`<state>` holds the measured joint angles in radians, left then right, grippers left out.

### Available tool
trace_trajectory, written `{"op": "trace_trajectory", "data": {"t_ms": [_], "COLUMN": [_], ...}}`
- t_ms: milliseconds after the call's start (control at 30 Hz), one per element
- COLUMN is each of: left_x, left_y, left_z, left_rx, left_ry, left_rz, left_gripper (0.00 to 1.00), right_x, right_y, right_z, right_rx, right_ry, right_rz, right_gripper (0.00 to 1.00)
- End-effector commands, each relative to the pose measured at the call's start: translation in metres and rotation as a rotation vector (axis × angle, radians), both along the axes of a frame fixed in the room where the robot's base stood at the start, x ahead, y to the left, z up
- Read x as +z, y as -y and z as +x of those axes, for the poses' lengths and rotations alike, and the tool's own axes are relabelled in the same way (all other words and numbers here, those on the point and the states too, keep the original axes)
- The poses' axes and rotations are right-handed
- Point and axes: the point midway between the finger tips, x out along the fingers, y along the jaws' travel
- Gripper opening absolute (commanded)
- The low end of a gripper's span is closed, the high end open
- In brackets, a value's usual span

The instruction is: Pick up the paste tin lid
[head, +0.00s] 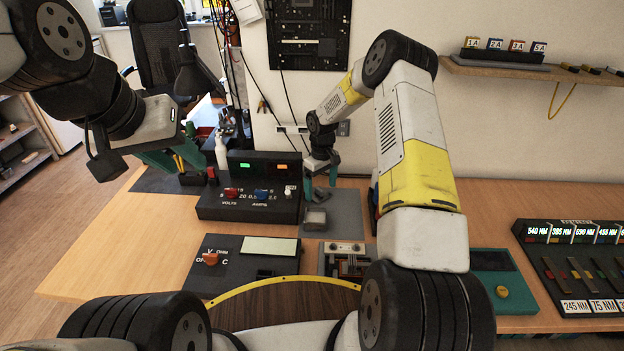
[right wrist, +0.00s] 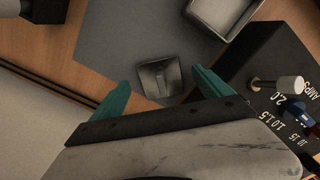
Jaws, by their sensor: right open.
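The paste tin lid, a small dark grey square piece with a lighter sheen, lies on a grey mat in the right wrist view (right wrist: 160,78). My right gripper (right wrist: 158,92) is open, its two teal fingers on either side of the lid in that picture and apart from it. In the head view my right gripper (head: 320,190) points down above the mat, behind an open grey tin (head: 315,219). The tin also shows at the top of the right wrist view (right wrist: 222,12). My left gripper (head: 173,158) hangs at the left, open and empty.
A black power supply (head: 250,205) with knobs stands just left of the mat (head: 345,205). A meter panel (head: 225,265) and a small clamp fixture (head: 346,260) are nearer. Labelled racks (head: 575,265) stand at the right. Bare wood shows around (head: 490,215).

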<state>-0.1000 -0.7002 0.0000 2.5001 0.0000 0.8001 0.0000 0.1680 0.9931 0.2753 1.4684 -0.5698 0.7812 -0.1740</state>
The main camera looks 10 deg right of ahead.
Motion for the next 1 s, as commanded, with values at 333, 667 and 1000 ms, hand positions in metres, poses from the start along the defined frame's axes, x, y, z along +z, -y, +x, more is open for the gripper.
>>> {"op": "trace_trajectory", "data": {"t_ms": [333, 667, 1000], "left_x": [0.0000, 0.0000, 0.0000], "left_y": [0.0000, 0.0000, 0.0000], "left_z": [0.0000, 0.0000, 0.0000], "left_rx": [0.000, 0.000, 0.000], "left_ry": [0.000, 0.000, 0.000], "left_rz": [0.000, 0.000, 0.000], "left_gripper": [0.36, 0.36, 0.36], "right_x": [-0.0175, -0.0173, -0.0132], "right_y": [-0.0004, -0.0004, -0.0004], "right_z": [0.0006, 0.0004, 0.0008], "right_rx": [0.000, 0.000, 0.000], "right_ry": [0.002, 0.002, 0.003], "right_rz": [0.001, 0.001, 0.001], "right_gripper": [0.89, 0.24, 0.23]}}
